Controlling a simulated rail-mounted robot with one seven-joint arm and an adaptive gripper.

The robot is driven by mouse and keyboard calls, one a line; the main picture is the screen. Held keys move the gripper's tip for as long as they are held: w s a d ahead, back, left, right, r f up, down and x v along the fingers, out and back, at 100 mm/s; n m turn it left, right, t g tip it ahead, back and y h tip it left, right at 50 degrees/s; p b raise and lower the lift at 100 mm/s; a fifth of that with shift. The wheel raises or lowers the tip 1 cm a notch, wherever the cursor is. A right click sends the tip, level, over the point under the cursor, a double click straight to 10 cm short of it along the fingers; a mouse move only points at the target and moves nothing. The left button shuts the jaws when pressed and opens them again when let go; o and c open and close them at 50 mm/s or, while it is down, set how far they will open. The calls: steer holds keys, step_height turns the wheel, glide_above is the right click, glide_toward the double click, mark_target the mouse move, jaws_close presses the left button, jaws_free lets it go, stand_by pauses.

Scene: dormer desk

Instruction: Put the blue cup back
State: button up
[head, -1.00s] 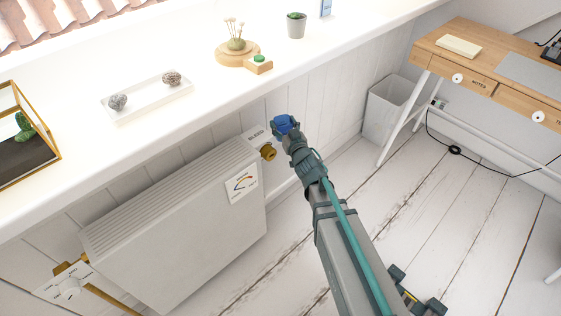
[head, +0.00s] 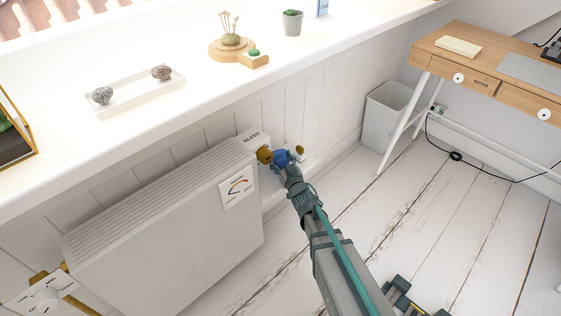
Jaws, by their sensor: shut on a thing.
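The blue cup (head: 281,159) is small in the head view, at the tip of my gripper (head: 287,168). My gripper is shut on it. The cup is low beside the radiator's right end, under the white sill. It appears right next to the brass fitting (head: 264,155) below the "BLEED" label (head: 252,139). I cannot tell whether cup and fitting touch. The fingers and part of the cup are too small and overlapped to see clearly.
A second brass piece (head: 299,150) shows just right of the cup. The white radiator (head: 160,230) fills the lower left. The sill (head: 170,125) overhangs above. A bin (head: 390,110) and a desk (head: 480,70) stand right. Floor right of my arm is mostly clear.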

steer(key=shift+f, duration=0.15)
steer(key=o, duration=1.1)
steer(key=shift+o, duration=0.2)
steer(key=shift+s+d+r, duration=0.1)
steer(key=shift+s+r, duration=0.05)
steer(key=shift+r, duration=0.05)
steer(key=p+v, duration=0.2)
steer(key=v, duration=0.9)
steer(key=shift+s, duration=0.3)
steer(key=shift+d+f, duration=0.1)
steer(key=shift+d, duration=0.1)
